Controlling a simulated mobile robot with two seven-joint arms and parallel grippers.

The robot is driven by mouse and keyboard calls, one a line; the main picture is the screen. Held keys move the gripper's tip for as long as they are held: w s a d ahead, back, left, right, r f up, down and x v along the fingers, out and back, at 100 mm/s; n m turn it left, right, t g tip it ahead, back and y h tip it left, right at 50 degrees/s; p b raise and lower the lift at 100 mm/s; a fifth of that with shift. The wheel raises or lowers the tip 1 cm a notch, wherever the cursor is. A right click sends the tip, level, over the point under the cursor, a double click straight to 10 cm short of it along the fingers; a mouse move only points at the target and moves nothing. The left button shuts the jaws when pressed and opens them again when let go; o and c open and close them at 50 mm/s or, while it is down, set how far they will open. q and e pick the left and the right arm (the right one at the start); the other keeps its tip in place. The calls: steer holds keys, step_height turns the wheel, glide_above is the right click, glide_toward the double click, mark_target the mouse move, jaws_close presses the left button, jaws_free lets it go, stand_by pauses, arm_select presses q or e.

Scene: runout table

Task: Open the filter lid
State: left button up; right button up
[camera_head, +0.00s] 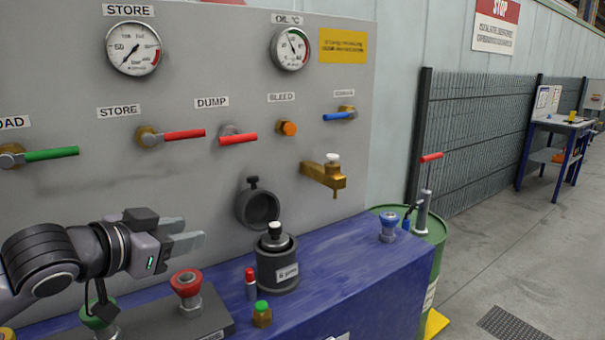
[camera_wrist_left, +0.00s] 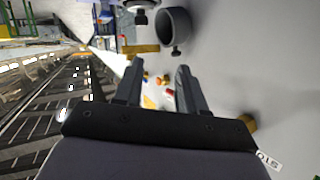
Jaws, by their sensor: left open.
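A dark cylindrical filter pot (camera_head: 277,270) with a white "µm" label stands on the blue bench. My right gripper is not in view.
A red-topped fitting (camera_head: 187,283), a small red-capped bottle (camera_head: 251,284) and a green-capped one (camera_head: 262,314) stand near the pot. A brass tap (camera_head: 325,174) and several valve levers stick out from the panel.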

arm_select(q)
steer(key=s+d+f+n+g+y, duration=0.15)
steer(key=s+f, duration=0.25)
steer(key=f, duration=0.4)
steer(key=s+d+f+m+g, duration=0.1)
steer(key=s+d+f+g, duration=0.15)
steer(key=s+f, duration=0.45)
steer(key=s+a+f+n+g+y, duration=0.2)
steer(key=s+a+f+n+g, duration=0.15)
steer(key=s+f, duration=0.5)
steer(key=s+a+f+n+g+y, duration=0.2)
steer(key=s+a+f+y, duration=0.15)
steer(key=s+f, duration=0.5)
steer(key=w+d+f+t+h+p, duration=0.2)
steer(key=w+f+t+h, duration=0.1)
steer(key=t, duration=0.4)
step_height(320, 180, down, 3)
steer(key=shift+w+r+m, duration=0.2)
steer(key=shift+w+m, duration=0.2)
steer(key=shift+w, duration=0.35)
steer(key=shift+d+f, duration=0.1)
steer(key=shift+d, duration=0.05)
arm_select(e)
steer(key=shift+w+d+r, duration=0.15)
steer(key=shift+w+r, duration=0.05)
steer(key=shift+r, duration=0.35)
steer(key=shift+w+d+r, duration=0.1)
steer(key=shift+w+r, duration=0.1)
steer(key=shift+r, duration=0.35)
